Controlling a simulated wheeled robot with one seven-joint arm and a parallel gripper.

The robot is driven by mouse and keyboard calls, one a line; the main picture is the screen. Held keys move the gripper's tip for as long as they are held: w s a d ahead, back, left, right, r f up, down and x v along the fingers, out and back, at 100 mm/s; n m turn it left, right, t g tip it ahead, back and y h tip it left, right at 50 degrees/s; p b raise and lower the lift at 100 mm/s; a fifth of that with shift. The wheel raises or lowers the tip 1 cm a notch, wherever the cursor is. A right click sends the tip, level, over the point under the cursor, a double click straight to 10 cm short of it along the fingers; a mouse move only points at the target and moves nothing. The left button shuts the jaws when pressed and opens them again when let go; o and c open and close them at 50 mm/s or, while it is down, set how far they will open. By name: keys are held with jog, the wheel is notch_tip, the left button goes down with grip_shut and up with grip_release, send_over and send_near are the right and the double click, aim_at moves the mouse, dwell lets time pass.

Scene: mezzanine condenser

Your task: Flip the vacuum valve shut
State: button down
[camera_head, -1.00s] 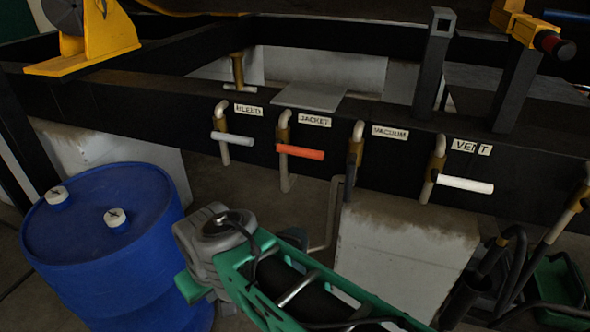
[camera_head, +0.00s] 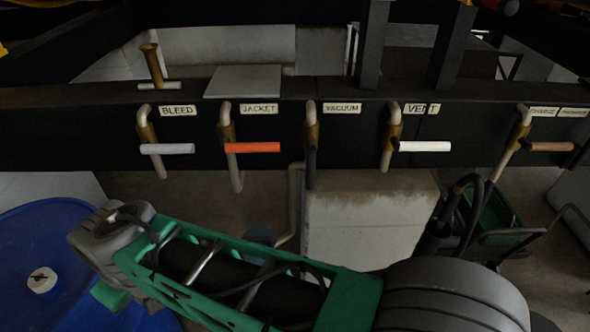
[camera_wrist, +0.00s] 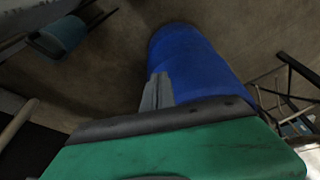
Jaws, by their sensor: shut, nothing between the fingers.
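The vacuum valve (camera_head: 312,132) sits on the black beam under its VACUUM label (camera_head: 342,108), in the middle of the head view. Its body is brass on a pale pipe. Its dark lever (camera_head: 311,165) hangs straight down, in line with the pipe. My gripper (camera_wrist: 157,92) shows in the wrist view as grey fingers, shut and empty, with a blue drum behind them. It is not clearly visible in the head view, where my arm lies low, below the valves and apart from them. The vacuum valve does not show in the wrist view.
Neighbouring valves are bleed with a white sideways handle (camera_head: 167,149), jacket with an orange one (camera_head: 252,147) and vent with a white one (camera_head: 424,146). A blue drum (camera_head: 30,225) stands lower left. A green crate (camera_head: 497,215) and black hoses are lower right.

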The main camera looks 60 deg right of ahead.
aim_at(310, 164)
jog(key=d+r+m+g+h, duration=0.1)
jog(key=d+r+m+h, duration=0.25)
jog(key=d, duration=0.95)
jog(key=d+r+m+g+h, duration=0.1)
jog(key=d+r+m+h, duration=0.2)
jog(key=d, duration=1)
jog(key=s+d+r+m+g, duration=0.3)
jog(key=s+d+m, duration=0.2)
jog(key=s+d, duration=0.3)
jog(key=shift+d+r+b, duration=0.25)
jog(key=shift+d+b, duration=0.05)
jog(key=shift+d, duration=0.05)
jog(key=shift+h, duration=0.25)
jog(key=s+d+f, duration=0.4)
jog(key=d+f, duration=0.4)
jog(key=shift+s+d, duration=0.15)
jog(key=shift+s, duration=0.1)
